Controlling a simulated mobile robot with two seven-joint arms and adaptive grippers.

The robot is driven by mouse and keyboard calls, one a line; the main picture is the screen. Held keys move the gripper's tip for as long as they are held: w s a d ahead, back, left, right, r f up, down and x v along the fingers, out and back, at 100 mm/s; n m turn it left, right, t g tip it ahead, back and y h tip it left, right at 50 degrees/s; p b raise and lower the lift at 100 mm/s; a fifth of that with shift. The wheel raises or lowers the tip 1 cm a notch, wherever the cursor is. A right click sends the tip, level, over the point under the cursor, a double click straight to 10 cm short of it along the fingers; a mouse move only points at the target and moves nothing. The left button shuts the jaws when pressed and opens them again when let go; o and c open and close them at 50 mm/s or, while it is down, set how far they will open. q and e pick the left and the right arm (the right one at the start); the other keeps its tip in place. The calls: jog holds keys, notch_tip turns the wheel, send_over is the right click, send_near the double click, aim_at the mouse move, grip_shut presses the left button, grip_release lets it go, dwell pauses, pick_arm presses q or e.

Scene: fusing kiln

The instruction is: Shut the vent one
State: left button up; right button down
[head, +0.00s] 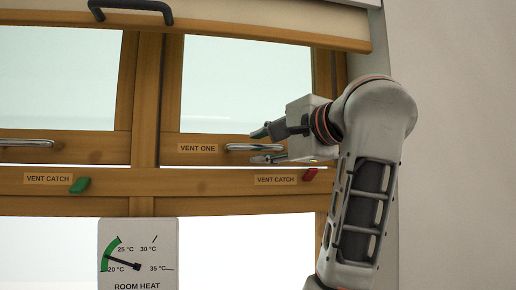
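Vent one (205,138) is a wood-framed pane at the upper right of the window wall, labelled "VENT ONE". Its silver bar handle (238,147) is on the bottom rail. A thin pale line runs under that rail; I cannot tell how far the vent stands open. A red catch (310,174) labelled "VENT CATCH" sits on the sill rail below.
Another vent with a silver handle (28,143) is at the left, with a green catch (80,185) below it. A room heat dial (138,250) is at the bottom. A dark handle (130,6) is on a pale panel above. Plain wall is at the right.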

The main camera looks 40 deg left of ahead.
pick_arm(q)
jog(key=v, duration=0.6)
dwell(0.5)
